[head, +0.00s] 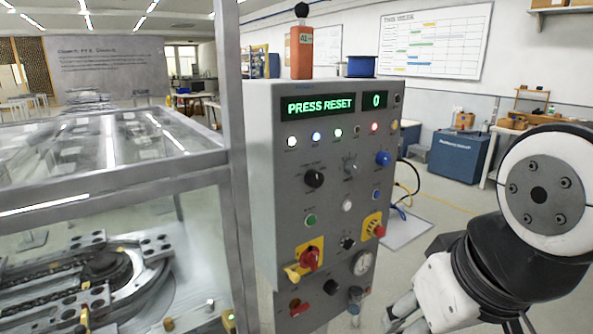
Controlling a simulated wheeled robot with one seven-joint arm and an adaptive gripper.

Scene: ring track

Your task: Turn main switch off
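The grey control cabinet (262,180) stands in the middle of the head view. Low on its front is a red rotary handle on a yellow plate (309,258), which looks like the main switch. The handle seems tilted, but its exact setting is too small to read. A yellow piece (292,273) sits at the plate's lower left. The lit display (320,105) reads "PRESS RESET", and a smaller one (375,101) shows "0". My arm is at the lower right, apart from the switch in the picture. I cannot make out my gripper's fingers.
A red button on a yellow plate (374,228) sits right of the switch. Several lamps and knobs, and a gauge (362,263), share the panel. A metal-framed glazed enclosure (232,150) stands close on the left. Open floor (440,212) shows right of the cabinet.

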